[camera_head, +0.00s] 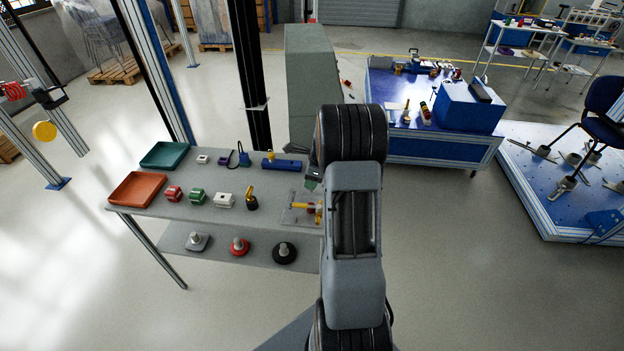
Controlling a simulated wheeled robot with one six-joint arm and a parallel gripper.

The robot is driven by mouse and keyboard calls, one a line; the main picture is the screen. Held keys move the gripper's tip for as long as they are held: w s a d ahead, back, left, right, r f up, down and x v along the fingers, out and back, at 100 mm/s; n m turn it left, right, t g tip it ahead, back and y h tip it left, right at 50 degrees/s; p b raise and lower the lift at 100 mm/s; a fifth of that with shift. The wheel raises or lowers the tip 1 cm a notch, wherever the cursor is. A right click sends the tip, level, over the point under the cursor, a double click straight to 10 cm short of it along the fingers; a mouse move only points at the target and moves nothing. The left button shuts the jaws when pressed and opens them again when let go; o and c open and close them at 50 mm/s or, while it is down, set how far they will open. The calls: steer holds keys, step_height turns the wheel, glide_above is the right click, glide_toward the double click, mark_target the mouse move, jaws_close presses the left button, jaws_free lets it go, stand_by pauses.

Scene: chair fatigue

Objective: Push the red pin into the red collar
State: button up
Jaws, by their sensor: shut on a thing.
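My gripper (313,178) shows only in part, left of my large arm link and above the right end of the grey table (270,213). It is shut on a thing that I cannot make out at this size. Below it, a pale plate (292,218) carries a yellow bar (299,206) and a small dark red part (311,209), which looks like the red collar. My arm hides the right side of this plate. I cannot clearly make out the red pin.
An orange tray (137,190) and a green tray (164,155) stand at the table's left. Between them and the plate are several small parts, including a red block (173,194) and a blue block (284,166). A lower shelf (216,253) holds round-based pieces.

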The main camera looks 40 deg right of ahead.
stand_by(0.3)
steer(key=shift+f+b, duration=1.75)
steer(key=shift+f, duration=1.15)
steer(key=shift+f+b, duration=0.45)
steer(key=shift+f, duration=0.95)
steer(key=shift+r, duration=0.15)
stand_by(0.3)
steer(key=shift+r+p, duration=0.95)
steer(key=shift+r, duration=0.05)
steer(key=shift+a+f, duration=0.1)
stand_by(1.9)
